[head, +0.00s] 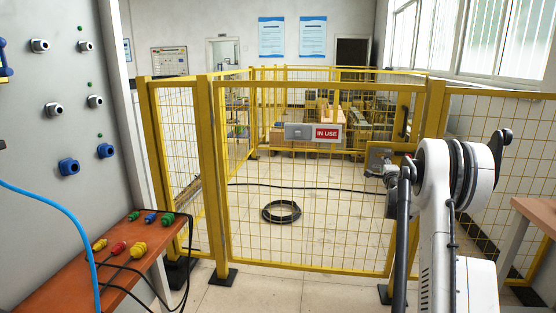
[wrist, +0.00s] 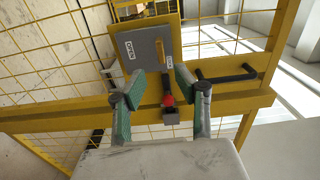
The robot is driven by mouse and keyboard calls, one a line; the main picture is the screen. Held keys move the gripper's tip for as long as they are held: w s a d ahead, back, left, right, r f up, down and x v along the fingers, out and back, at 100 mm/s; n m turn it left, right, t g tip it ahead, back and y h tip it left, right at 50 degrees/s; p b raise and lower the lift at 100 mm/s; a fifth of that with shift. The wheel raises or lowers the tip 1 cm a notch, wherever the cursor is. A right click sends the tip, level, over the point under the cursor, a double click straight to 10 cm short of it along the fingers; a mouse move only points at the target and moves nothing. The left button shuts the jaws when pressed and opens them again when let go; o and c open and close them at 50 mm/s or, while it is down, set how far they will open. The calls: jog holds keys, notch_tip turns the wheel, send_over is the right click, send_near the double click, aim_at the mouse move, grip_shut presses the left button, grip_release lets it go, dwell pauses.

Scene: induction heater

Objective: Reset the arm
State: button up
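My arm (head: 440,210) stands at the right of the head view, bent, its far end at the yellow gate by a grey lock box (head: 378,160). My gripper's tip is too small there to make out. In the wrist view my gripper (wrist: 158,78) has its two green-padded fingers apart with a clear gap and nothing held. Ahead of the fingers is the grey lock box (wrist: 142,50) with a yellow handle and white labels. A red part on a small grey block (wrist: 170,104) shows between the fingers; I cannot tell whether a finger touches it.
The yellow mesh fence (head: 310,205) with an "IN USE" sign (head: 327,134) stands close ahead. A black door handle (wrist: 228,75) is right of the lock box. Left are a socket panel (head: 70,120) and an orange bench (head: 130,245) with coloured plugs. A coiled black cable (head: 281,211) lies behind the fence.

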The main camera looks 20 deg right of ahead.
jog(key=w+a+r+n+t+y+p, duration=0.1)
jog(key=a+r+n+y, duration=0.4)
jog(key=a, duration=0.6)
jog(key=w+a+r+n, duration=0.1)
jog(key=a+r+n, duration=0.1)
jog(key=a+r, duration=0.65)
jog(key=s+a+r+n+g+y+p, duration=0.1)
jog(key=s+a+r+n+y, duration=0.2)
jog(key=a, duration=0.9)
jog(key=s+a+n+g+y, duration=0.15)
jog(key=s+a+n, duration=0.25)
jog(key=a, duration=0.9)
jog(key=s+a+f+n+g+y+p, duration=0.1)
jog(key=s+a+f+n+g, duration=0.15)
jog(key=s+a, duration=0.65)
jog(key=s+a+f+n+g+y, duration=0.1)
jog(key=s+a+n, duration=0.3)
jog(key=s+a, duration=0.5)
jog(key=s+a+f+n+g, duration=0.1)
jog(key=s+f, duration=0.2)
jog(key=s, duration=0.4)
jog(key=s+a+f+n+g+h+p, duration=0.1)
jog(key=s+f, duration=0.2)
jog(key=s, duration=0.4)
jog(key=s+a+f+n+g, duration=0.1)
jog(key=s+f+n, duration=0.1)
jog(key=s, duration=0.4)
jog(key=shift+s+a+f+h, duration=0.3)
jog(key=shift+s+f+h, duration=0.1)
jog(key=shift+f, duration=0.1)
